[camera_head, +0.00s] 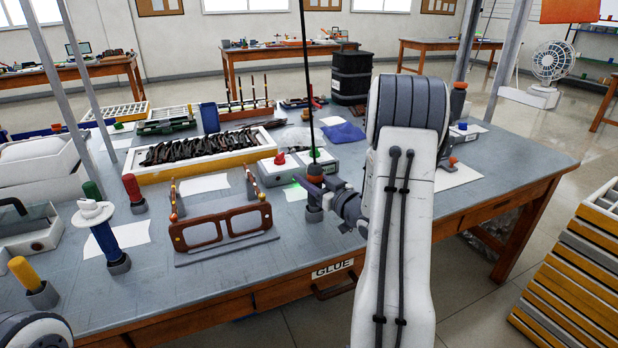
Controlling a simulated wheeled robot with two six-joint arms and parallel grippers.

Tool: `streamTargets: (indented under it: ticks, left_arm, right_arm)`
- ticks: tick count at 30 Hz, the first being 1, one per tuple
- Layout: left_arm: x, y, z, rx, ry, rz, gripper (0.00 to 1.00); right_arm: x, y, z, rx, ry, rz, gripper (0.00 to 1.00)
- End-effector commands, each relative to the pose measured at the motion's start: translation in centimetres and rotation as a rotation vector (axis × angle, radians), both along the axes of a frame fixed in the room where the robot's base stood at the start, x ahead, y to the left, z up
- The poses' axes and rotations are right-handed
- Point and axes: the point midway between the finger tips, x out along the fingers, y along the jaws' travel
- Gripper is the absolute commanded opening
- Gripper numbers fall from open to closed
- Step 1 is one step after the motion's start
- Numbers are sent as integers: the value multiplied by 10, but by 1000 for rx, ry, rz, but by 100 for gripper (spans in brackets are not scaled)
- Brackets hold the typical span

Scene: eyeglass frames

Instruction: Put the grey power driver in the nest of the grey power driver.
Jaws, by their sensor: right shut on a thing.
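The grey power driver (315,170) is upright, with an orange band near its top and a black cord rising from it. My right gripper (326,192) is shut on it, reaching in from the right. The grey nest (314,214), a short cup on the table, is directly below the driver. The driver's lower end is partly hidden by the gripper, so I cannot tell how deep it sits in the nest. My left gripper is out of the picture.
A brown eyeglass frame (220,227) stands just left of the nest. Behind are a grey box with red and green buttons (297,166) and a tray of dark frames (150,177). Coloured-handled tools in cups, including a blue one (106,240), stand at left. The table front edge is near.

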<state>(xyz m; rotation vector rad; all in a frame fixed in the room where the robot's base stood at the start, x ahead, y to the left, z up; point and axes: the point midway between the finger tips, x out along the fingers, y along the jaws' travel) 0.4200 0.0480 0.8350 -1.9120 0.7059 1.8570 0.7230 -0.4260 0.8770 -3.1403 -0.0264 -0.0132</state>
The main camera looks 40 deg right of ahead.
Motion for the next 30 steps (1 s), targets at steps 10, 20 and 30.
streamTargets:
  ticks: [10,20,30]
  left_arm:
    - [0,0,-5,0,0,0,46]
    - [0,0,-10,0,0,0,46]
    - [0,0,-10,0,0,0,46]
  right_arm:
    - [0,0,-5,-1,-2,0,0]
    - [0,0,-11,-1,-2,0,0]
    - [0,0,-11,-1,-1,0,80]
